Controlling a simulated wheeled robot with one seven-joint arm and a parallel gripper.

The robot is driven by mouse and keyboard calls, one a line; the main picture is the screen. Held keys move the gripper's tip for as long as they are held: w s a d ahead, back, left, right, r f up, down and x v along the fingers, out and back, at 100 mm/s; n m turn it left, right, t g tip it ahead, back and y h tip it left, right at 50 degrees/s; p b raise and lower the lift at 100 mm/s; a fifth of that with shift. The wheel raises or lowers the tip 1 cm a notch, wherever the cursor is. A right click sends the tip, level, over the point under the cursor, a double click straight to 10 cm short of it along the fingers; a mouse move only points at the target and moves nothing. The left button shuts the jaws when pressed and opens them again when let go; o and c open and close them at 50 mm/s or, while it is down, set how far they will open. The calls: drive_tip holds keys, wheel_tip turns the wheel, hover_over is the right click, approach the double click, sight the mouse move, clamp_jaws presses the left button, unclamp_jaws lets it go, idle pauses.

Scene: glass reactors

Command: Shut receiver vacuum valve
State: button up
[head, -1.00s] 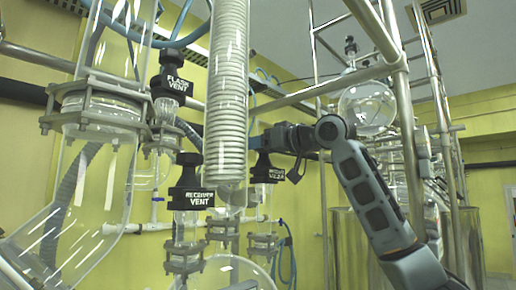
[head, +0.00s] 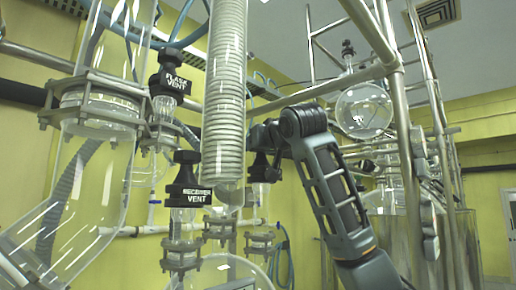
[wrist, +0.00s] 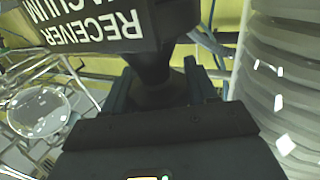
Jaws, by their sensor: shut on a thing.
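The black receiver vacuum valve (head: 264,171) sits on a glass neck just right of the coiled column in the head view. Its label is turned away there and I cannot read it. In the wrist view its label block (wrist: 95,28) reads RECEIVER VACUUM upside down, above a dark tapered stem. My gripper (wrist: 158,88) has one finger on each side of that stem and is shut on it.
The coiled column (head: 226,90) stands close on the left of my gripper. The receiver vent valve (head: 187,180) and the flask vent valve (head: 168,82) are further left. A steel frame post (head: 405,150) and a round flask (head: 364,110) stand on the right.

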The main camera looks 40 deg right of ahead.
drive_tip(key=o, duration=1)
drive_tip(key=shift+c, duration=0.2)
drive_tip(key=b+v, duration=0.2)
drive_tip(key=v, duration=0.5)
drive_tip(key=shift+s, duration=0.35)
drive_tip(key=shift+a, duration=0.1)
